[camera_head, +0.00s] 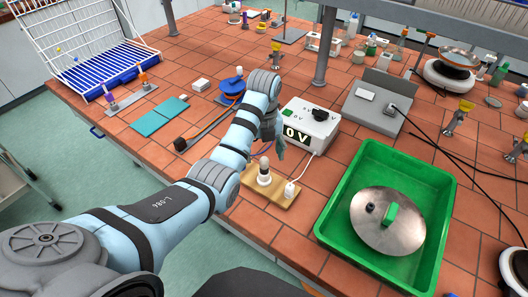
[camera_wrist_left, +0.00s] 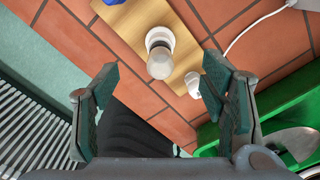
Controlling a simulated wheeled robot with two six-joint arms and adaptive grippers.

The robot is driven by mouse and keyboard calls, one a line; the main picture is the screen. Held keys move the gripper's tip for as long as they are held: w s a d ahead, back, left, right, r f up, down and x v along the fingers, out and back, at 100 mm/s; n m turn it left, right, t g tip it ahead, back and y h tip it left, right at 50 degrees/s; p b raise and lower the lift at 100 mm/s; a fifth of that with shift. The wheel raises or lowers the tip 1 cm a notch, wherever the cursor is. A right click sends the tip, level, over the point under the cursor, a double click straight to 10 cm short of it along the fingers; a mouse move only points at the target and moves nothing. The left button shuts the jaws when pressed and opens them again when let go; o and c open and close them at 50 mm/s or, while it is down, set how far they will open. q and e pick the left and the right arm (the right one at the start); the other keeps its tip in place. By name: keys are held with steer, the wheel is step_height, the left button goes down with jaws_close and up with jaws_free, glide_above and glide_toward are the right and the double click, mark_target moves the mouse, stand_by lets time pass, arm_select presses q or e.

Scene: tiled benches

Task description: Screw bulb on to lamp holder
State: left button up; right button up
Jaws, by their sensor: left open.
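A pale bulb (camera_head: 264,163) stands upright in or on a white lamp holder (camera_head: 264,180), which sits on a wooden board (camera_head: 253,192). I cannot tell how firmly the bulb is seated. In the left wrist view the round bulb (camera_wrist_left: 160,64) is seen from above, with the white holder (camera_wrist_left: 158,38) partly behind it. My right gripper is not in view.
A white power supply (camera_head: 318,118) reading 0 V stands behind the board. A white plug (camera_head: 290,190) with a cable sits at the board's right end. A green tray (camera_head: 338,230) with a metal lid (camera_head: 385,235) lies to the right. A teal book (camera_head: 157,118) lies at left.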

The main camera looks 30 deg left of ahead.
arm_select(q)
steer(key=n, duration=0.5)
steer(key=shift+n, duration=0.3)
steer(key=shift+n, duration=0.5)
steer(key=n, duration=0.7)
steer(key=shift+n, duration=0.3)
steer(key=n, duration=0.2)
steer(key=shift+n, duration=0.4)
